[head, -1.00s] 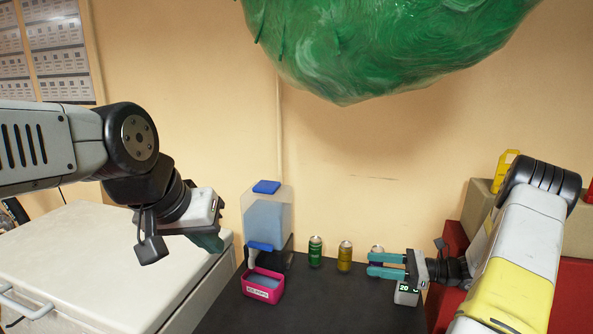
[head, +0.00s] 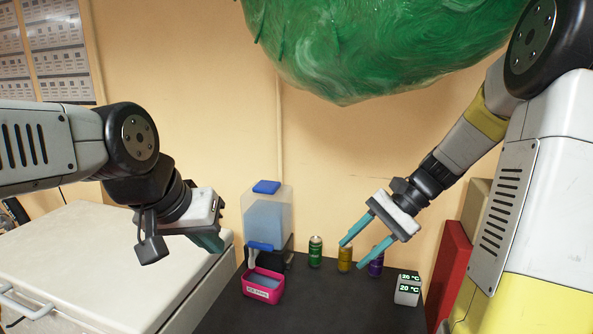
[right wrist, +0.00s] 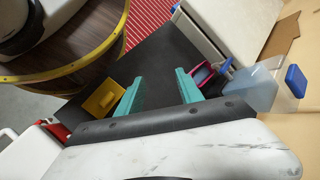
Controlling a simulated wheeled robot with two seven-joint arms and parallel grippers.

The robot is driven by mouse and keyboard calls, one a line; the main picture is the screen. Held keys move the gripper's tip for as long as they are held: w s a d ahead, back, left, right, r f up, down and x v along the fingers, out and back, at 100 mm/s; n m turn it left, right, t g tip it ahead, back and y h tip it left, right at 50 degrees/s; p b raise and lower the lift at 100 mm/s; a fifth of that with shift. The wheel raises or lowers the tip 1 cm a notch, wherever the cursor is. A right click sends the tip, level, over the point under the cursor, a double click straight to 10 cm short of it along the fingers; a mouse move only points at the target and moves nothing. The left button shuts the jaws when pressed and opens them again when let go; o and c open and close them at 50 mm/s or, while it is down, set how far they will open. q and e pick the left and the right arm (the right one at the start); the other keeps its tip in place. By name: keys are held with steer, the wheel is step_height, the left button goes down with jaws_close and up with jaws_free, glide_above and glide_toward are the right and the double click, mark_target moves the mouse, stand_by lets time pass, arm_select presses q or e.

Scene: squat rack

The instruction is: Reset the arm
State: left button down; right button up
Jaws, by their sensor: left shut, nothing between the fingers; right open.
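My right arm enters from the right in the head view, raised and bent, and reaches forward over the dark tabletop (head: 300,310). My right gripper (head: 353,254) is open and empty, its two teal fingers apart and pointing down to the left. In the picture it overlaps the yellow can (head: 345,262); contact is not visible. The fingers also show apart in the right wrist view (right wrist: 158,78). My left arm reaches in from the left. My left gripper (head: 212,243) is shut and empty, its fingers partly hidden, above the pale chest's right edge.
A green can (head: 315,254), a purple can (head: 376,266) and a temperature display (head: 408,290) stand on the tabletop. A pink bin (head: 263,295) sits before a clear dispenser (head: 267,220). A pale chest (head: 90,250) is left; a green mass (head: 385,45) hangs overhead.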

steer(key=s+r+n+t+h, duration=0.6)
steer(key=s+r+n, duration=0.3)
steer(key=s, duration=0.2)
steer(key=shift+d+t, duration=0.35)
steer(key=shift+t, duration=0.15)
